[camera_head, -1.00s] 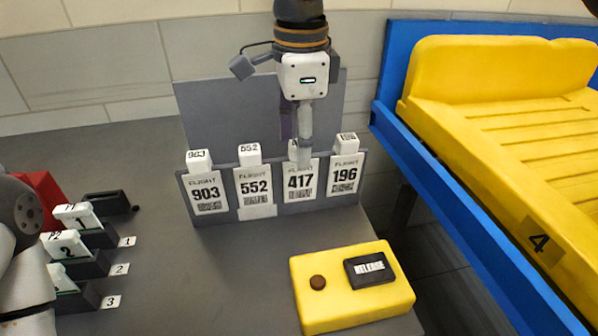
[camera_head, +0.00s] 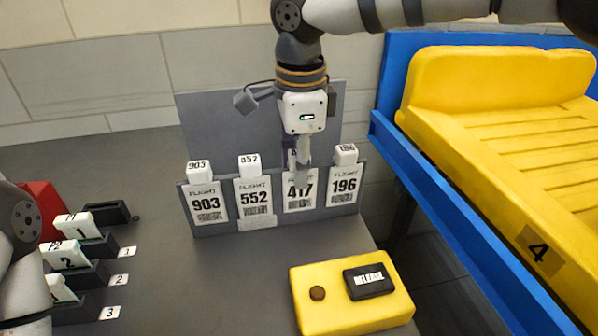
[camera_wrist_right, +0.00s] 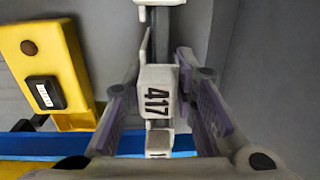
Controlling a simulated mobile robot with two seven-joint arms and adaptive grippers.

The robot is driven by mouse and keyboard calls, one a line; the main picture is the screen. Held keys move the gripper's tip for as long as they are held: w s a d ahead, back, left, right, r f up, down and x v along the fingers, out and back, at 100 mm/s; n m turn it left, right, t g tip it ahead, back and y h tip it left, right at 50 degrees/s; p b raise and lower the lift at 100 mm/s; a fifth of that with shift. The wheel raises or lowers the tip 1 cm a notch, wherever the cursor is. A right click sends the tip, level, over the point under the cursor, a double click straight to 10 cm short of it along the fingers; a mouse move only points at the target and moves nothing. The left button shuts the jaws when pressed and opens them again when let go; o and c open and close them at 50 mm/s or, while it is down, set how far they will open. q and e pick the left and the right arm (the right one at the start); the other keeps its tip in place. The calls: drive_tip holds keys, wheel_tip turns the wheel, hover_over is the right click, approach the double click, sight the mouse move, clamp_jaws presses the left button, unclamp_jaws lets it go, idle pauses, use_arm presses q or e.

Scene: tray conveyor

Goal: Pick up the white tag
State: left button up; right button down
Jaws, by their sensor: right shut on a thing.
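Several white flight tags stand in a row in a grey rack (camera_head: 275,214): 903 (camera_head: 208,202), 552 (camera_head: 253,192), 417 (camera_head: 299,192) and 196 (camera_head: 344,186). Each has a white block on top with its number. My right gripper (camera_head: 300,172) points down at the 417 tag and hides its top block in the head view. In the right wrist view, the 417 block (camera_wrist_right: 156,98) sits between the fingers of my right gripper (camera_wrist_right: 158,108), which is shut on it. The tag still stands in the rack. My left gripper is out of view; only my left arm shows.
A yellow box (camera_head: 345,310) with a brown button and a dark release plate stands in front right. A yellow tray (camera_head: 500,130) marked 4 lies on a blue conveyor (camera_head: 460,230) at right. Numbered dark holders (camera_head: 88,274) with white-topped pieces are at left.

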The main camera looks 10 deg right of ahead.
wheel_tip(320, 180, up, 6)
drive_tip(key=shift+s+r, duration=0.1)
drive_tip(key=shift+r, duration=0.15)
drive_tip(key=shift+s+r, duration=0.3)
drive_tip(key=shift+s, duration=0.4)
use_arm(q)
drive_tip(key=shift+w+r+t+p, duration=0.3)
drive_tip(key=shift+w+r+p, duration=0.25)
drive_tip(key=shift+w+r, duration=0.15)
use_arm(e)
drive_tip(key=s, duration=1.8)
drive_tip(key=shift+s+f, duration=0.15)
drive_tip(key=shift+f, duration=0.05)
wheel_tip(320, 180, up, 7)
drive_tip(key=shift+f, duration=0.2)
